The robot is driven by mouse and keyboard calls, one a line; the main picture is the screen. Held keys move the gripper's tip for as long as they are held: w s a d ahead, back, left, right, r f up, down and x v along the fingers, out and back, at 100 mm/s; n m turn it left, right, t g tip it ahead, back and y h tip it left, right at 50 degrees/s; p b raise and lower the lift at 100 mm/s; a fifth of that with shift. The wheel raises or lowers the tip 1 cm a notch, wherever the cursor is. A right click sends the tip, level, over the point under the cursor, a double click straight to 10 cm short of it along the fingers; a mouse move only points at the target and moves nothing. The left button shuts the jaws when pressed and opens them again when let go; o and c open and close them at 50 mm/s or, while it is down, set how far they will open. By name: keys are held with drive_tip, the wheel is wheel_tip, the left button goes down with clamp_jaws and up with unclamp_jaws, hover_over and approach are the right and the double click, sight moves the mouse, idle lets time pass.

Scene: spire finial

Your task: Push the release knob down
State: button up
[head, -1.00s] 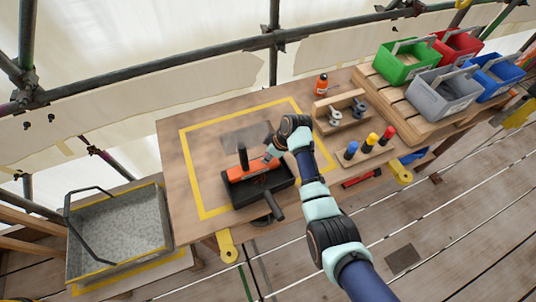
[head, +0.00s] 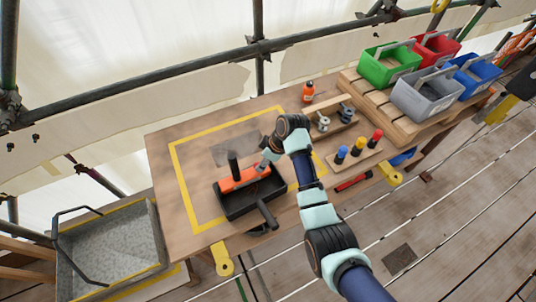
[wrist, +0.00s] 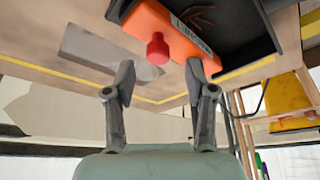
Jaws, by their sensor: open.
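The red release knob (wrist: 157,48) sticks out of the side of an orange block (wrist: 180,45) in the wrist view. The orange block (head: 243,180) lies in a black tray (head: 240,211) on the workbench. My gripper (wrist: 160,72) is open and empty, with one finger on each side of the knob's line. The knob appears just beyond the fingertips; I cannot tell whether anything touches. In the head view my gripper (head: 264,164) is at the block's right end, and the knob cannot be made out there.
A dark upright post (head: 232,160) stands at the block's left end. A dark handle (head: 267,213) juts from the tray's front. A wooden rack (head: 330,122), coloured knobs (head: 358,145) and an orange bottle (head: 308,92) stand to the right. The bench's left side is clear.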

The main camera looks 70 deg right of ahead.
drive_tip(key=v, duration=0.7)
